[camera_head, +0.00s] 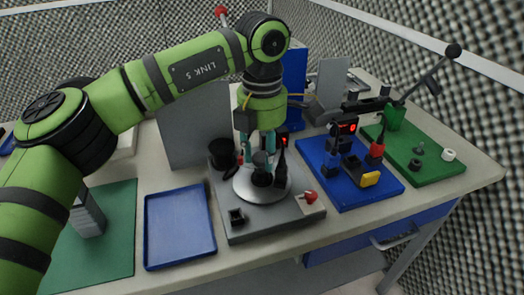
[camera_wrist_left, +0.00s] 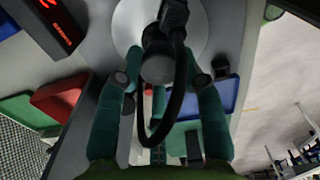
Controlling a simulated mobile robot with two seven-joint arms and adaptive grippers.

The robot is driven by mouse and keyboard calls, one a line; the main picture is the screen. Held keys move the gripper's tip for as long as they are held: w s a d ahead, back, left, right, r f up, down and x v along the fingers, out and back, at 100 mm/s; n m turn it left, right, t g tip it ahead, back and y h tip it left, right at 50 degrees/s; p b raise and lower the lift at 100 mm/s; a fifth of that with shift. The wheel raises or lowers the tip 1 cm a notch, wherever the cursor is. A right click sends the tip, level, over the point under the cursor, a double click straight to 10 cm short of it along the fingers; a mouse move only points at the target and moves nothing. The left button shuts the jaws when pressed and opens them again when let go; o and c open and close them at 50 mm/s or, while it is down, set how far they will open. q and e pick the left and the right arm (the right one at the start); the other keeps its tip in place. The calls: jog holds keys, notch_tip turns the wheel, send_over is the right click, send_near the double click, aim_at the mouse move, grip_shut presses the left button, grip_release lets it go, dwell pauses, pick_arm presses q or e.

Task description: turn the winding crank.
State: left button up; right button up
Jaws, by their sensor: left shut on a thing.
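The winding crank is a pale round disc (camera_head: 244,190) with a dark upright knob (camera_head: 262,178), on a grey base plate (camera_head: 252,226) at the middle of the table. My left gripper (camera_head: 258,164) comes down from above with its teal fingers on either side of the knob and is shut on it. In the left wrist view the dark knob (camera_wrist_left: 157,66) sits between the two fingertips (camera_wrist_left: 161,80), with the disc (camera_wrist_left: 130,25) beyond. My right gripper does not show.
Beside the crank on its plate stand a black spool (camera_head: 222,153), a small black socket (camera_head: 237,217) and a red ball-ended lever (camera_head: 310,197). A blue tray (camera_head: 180,228) lies left. A blue board (camera_head: 347,195) and a green board with a long lever (camera_head: 425,80) are right.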

pick_arm(q)
jog(key=shift+n, duration=1)
jog(key=shift+n+b, duration=0.35)
jog(key=shift+n, duration=0.55)
jog(key=shift+n+b, duration=0.3)
jog(key=shift+n, duration=2.1)
jog(key=shift+n+b, duration=0.7)
jog(key=shift+n, duration=1.2)
jog(key=shift+n+b, duration=0.35)
jog(key=shift+n, duration=0.85)
jog(key=shift+n+b, duration=0.7)
jog(key=shift+n, duration=2.2)
jog(key=shift+n+b, duration=0.4)
jog(key=shift+n, duration=0.1)
jog(key=shift+n+b, duration=0.35)
jog(key=shift+n, duration=1.25)
jog(key=shift+n+b, duration=0.9)
jog(key=shift+n, duration=1.4)
jog(key=shift+b, duration=0.3)
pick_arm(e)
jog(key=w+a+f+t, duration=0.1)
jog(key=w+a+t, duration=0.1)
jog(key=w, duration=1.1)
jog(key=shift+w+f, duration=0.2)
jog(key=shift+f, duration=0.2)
